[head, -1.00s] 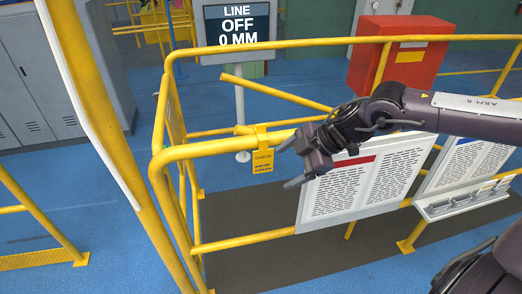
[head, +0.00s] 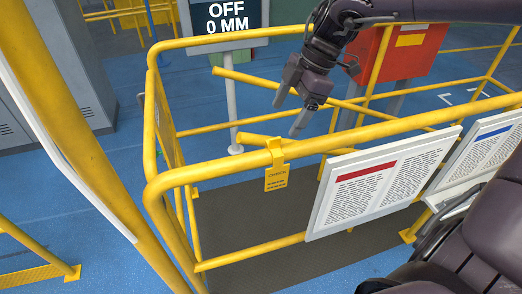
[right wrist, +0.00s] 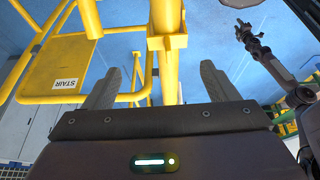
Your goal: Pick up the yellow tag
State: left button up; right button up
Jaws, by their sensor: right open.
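The yellow tag (head: 276,180) hangs flat from its hook over the near yellow top rail (head: 225,164) in the head view, with dark print reading CHECK. My right gripper (head: 288,118) is above and beyond that rail, fingers pointing down, apart from the tag. It is open and empty; its spread fingers (right wrist: 158,85) also show in the right wrist view. A yellow bar with a blocky yellow piece lies between them there; I cannot tell whether that piece is the tag's hook. A dark arm with a small gripper, likely my left (right wrist: 250,32), shows at upper right there; its jaws are unclear.
A white board with a red band (head: 365,185) hangs on the rail right of the tag. A thick yellow post (head: 75,130) stands at left. The LINE OFF sign (head: 226,18) and a red box (head: 400,52) are behind. A STAIR plate (right wrist: 62,68) shows in the wrist view.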

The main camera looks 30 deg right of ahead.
aim_at(275, 139)
jog(key=shift+w+a+f, duration=0.1)
jog(key=shift+w+f, duration=0.05)
jog(key=shift+a+f, duration=0.2)
jog(key=shift+f, duration=0.15)
jog(key=shift+s+a+f+p, duration=0.3)
jog(key=shift+a+f+p, duration=0.05)
jog(key=shift+f+p, duration=0.2)
jog(key=shift+s+a+f+p, duration=0.25)
jog(key=shift+a+f+p, duration=0.15)
jog(key=shift+f, duration=0.15)
jog(key=x, duration=0.2)
jog(key=shift+a+f+p, duration=0.1)
jog(key=shift+f+p, duration=0.25)
jog(key=shift+p, duration=0.05)
jog(key=shift+w+a+f, duration=0.1)
jog(key=shift+w+f, duration=0.1)
jog(key=shift+f, duration=0.3)
jog(key=c, duration=0.9)
pick_arm(q)
jog(key=s+r, duration=0.2)
jog(key=shift+r, duration=0.4)
pick_arm(e)
jog(key=c, duration=0.4)
